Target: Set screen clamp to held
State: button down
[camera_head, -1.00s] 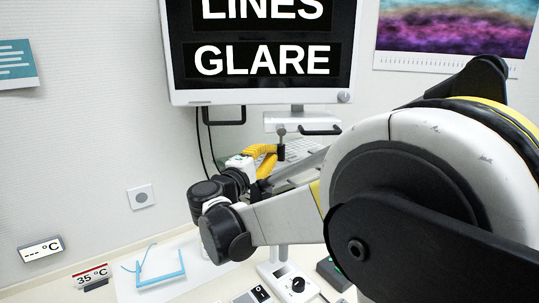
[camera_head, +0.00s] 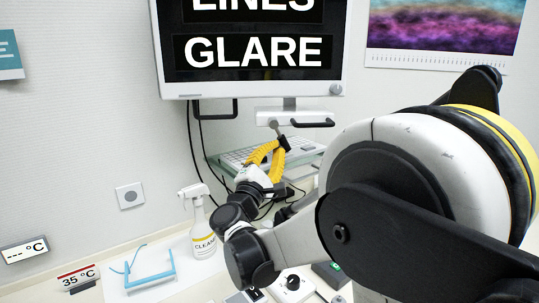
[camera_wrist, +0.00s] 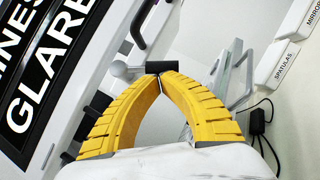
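The screen clamp appears to be the small lever under the monitor (camera_head: 262,48). Its grey rod (camera_head: 276,129) hangs from the monitor's mount and ends in a black grip (camera_head: 284,143). In the head view the rod tilts, lower end to the right. My gripper (camera_head: 281,147) has yellow ribbed fingers with their tips together at the black grip. In the wrist view the gripper (camera_wrist: 160,77) is shut, and the black grip (camera_wrist: 161,67) lies across just beyond the tips, apparently touching. I see nothing clearly held between them.
A black handle (camera_head: 312,123) juts out right of the lever. A keyboard (camera_head: 245,155) and cables lie behind my gripper. Labelled bins (camera_wrist: 287,62) show in the wrist view.

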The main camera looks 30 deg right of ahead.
jog(key=n+t, duration=0.1)
jog(key=d+n+t, duration=0.1)
jog(key=n, duration=0.2)
jog(key=shift+s+d+r+t+y, duration=0.2)
jog(key=shift+s+d+t+y, duration=0.1)
jog(key=shift+s+d+t, duration=0.1)
jog(key=shift+s+d+r, duration=0.1)
jog(key=shift+d+r, duration=0.15)
jog(key=shift+d, duration=0.2)
dwell(1.1)
jog(key=shift+f+b, duration=0.25)
jog(key=shift+b, duration=0.1)
send_near(286, 145)
notch_tip(286, 145, down, 3)
jog(key=a, duration=0.3)
jog(key=shift+d+b, duration=0.15)
jog(key=shift+b, duration=0.15)
